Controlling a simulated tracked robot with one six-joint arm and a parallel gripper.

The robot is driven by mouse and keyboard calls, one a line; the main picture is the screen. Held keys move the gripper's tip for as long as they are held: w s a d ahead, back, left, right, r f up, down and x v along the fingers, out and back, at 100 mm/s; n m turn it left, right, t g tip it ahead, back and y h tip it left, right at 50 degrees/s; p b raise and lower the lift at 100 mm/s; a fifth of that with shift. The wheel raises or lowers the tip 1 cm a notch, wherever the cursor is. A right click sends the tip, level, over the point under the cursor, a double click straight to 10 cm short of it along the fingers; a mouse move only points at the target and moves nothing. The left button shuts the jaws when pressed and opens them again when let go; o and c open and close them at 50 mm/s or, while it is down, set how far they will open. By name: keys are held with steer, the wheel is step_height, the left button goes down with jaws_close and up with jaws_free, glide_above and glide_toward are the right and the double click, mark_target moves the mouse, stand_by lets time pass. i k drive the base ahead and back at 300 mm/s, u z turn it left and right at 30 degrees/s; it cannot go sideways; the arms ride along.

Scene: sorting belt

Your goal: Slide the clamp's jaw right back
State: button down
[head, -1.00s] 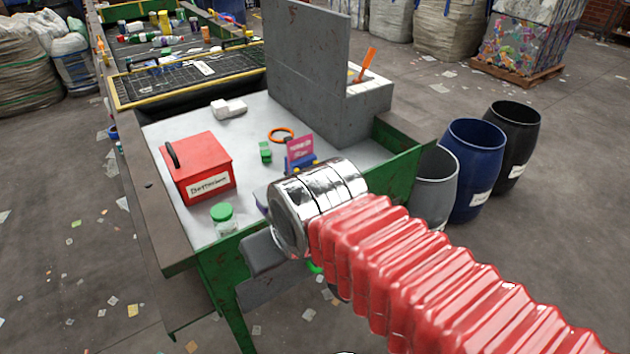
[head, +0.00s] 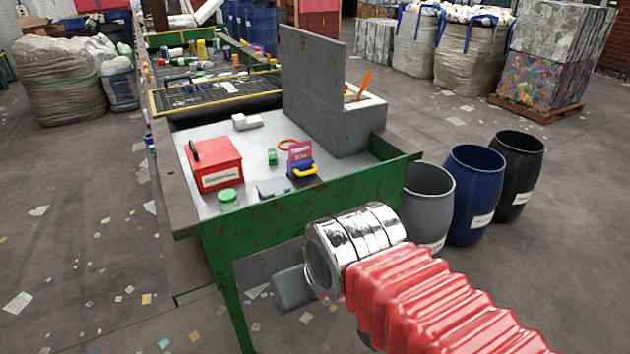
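No clamp can be made out for certain in the head view. A small blue item with a yellow handle (head: 304,170) stands near the front right of the bench top, before a pink card (head: 300,151). A flat grey item (head: 273,188) lies left of it by the front edge. A small green item (head: 272,157) lies behind. Which of these is the clamp, and where its jaw sits, I cannot tell. My gripper (head: 293,289) is a grey shape at the end of my arm, in front of and below the bench edge, apart from these items. Its fingertips are not clear.
The green-framed bench (head: 230,225) has a raised right side. A red box (head: 214,164), a green-lidded jar (head: 228,200), a white block (head: 247,121) and an orange ring (head: 288,145) are on top. A grey upright panel (head: 312,90) stands behind. Grey, blue and black barrels (head: 473,195) stand right.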

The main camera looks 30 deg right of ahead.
mark_target(301, 168)
steer(key=k, duration=0.15)
steer(key=z, duration=0.3)
steer(key=i, duration=0.45)
steer(key=z, duration=0.5)
steer(key=i, duration=1.1)
steer(key=u, duration=0.35)
steer(key=k, duration=0.5)
steer(key=u, duration=0.65)
